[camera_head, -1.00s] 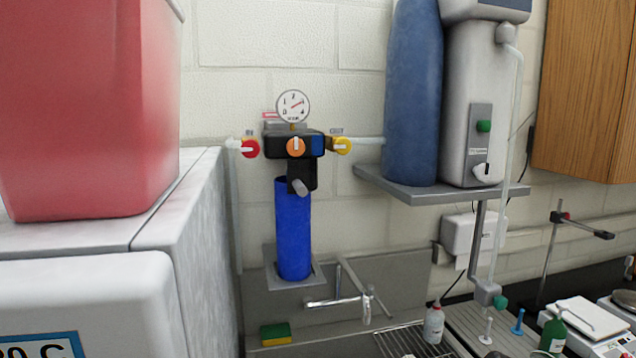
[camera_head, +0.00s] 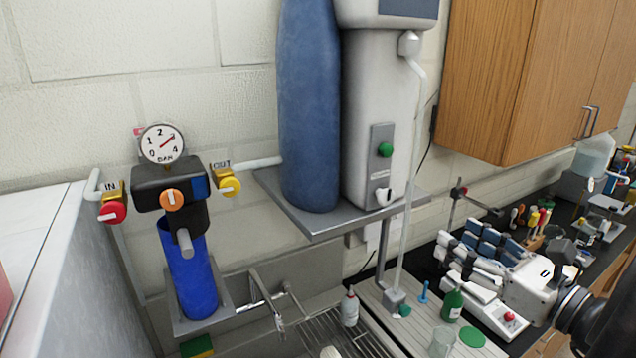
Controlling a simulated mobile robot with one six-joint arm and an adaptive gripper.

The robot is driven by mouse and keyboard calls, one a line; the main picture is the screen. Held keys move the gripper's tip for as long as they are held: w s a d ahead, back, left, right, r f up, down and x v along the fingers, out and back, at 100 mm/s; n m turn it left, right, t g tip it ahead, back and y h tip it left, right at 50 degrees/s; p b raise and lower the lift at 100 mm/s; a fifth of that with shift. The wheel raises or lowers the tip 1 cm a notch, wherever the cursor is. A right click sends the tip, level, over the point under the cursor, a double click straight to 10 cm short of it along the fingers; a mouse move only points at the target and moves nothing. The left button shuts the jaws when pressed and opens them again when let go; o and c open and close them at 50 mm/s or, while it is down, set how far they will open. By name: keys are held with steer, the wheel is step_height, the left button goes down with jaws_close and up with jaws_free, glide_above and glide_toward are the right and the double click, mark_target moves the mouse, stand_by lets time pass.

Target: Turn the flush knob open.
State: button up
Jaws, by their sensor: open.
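A filter station on the wall at left has a red knob (camera_head: 112,212) by an IN label, an orange knob (camera_head: 172,199) at centre and a yellow knob (camera_head: 228,184) by an OUT label. The white purifier unit (camera_head: 375,110) has a green knob (camera_head: 385,150) and a white lever knob (camera_head: 383,195) on a grey plate. No readable flush label shows, so I cannot tell which knob is the flush one. My gripper (camera_head: 446,262) is open and empty at lower right, its fingers toward the left, well apart from all knobs.
A blue cylinder (camera_head: 310,105) stands beside the purifier on a grey shelf (camera_head: 322,225). Below are a sink tap (camera_head: 265,300), a white bottle (camera_head: 350,308), a green bottle (camera_head: 452,304) and a glass beaker (camera_head: 442,342). A wooden cabinet (camera_head: 510,80) hangs at upper right.

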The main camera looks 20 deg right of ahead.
mark_target(388, 197)
steer(key=w, duration=0.5)
steer(key=w+a+p, duration=0.1)
steer(key=w, duration=0.5)
steer(key=w+p, duration=0.1)
steer(key=w, duration=0.5)
steer(key=shift+w+a, duration=0.15)
steer(key=shift+a, duration=0.1)
steer(key=shift+c, duration=0.5)
steer(key=c, duration=0.9)
